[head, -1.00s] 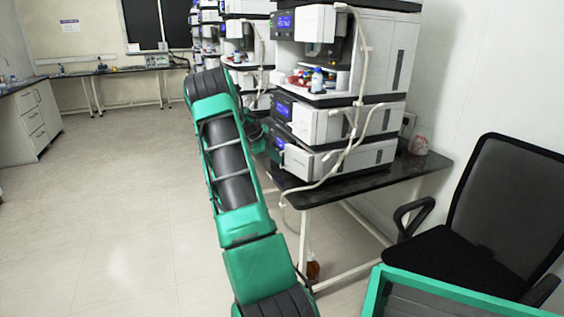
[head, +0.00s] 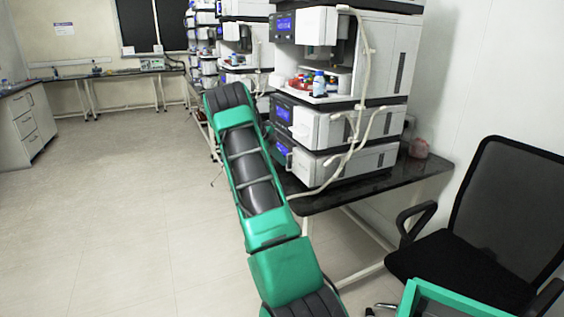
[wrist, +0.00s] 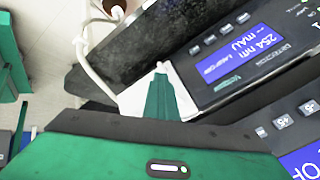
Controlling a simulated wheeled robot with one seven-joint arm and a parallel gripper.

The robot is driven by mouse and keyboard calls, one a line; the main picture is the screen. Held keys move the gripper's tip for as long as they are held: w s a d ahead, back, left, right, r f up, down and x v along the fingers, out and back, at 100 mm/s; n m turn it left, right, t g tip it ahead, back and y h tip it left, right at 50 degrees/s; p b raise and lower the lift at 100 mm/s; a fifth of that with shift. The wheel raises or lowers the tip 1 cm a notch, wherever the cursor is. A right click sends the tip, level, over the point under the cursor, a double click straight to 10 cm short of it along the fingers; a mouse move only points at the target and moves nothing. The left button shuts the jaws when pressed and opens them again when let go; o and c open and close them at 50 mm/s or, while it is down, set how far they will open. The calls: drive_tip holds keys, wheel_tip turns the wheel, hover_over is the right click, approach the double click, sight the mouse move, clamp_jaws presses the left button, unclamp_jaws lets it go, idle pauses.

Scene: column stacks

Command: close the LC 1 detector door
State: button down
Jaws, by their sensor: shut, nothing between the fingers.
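The LC 1 detector (head: 358,160) is the lowest white unit of the nearest stack in the head view. Its blue display (wrist: 235,55), reading 254 nm and mAU, fills the upper right of the wrist view. A white panel (wrist: 183,92), which looks like the detector door, lies beside the display; it also shows at the unit's front in the head view (head: 304,162). How far it stands open I cannot tell. My gripper (wrist: 161,68) is shut and empty, its tip over or against this panel; contact is unclear. In the head view my arm hides the gripper.
The stack stands on a black bench (head: 375,182). A black chair (head: 455,260) stands at right. More stacks (head: 238,50) line the bench behind. The floor (head: 110,210) at left is clear.

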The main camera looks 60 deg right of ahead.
drive_tip(key=shift+s+d, duration=0.1)
drive_tip(key=shift+d, duration=0.05)
drive_tip(key=w+a+r, duration=0.3)
drive_tip(key=a+r, duration=0.5)
drive_tip(key=a, duration=0.1)
drive_tip(key=shift+w, duration=0.35)
drive_tip(key=shift+a, duration=0.1)
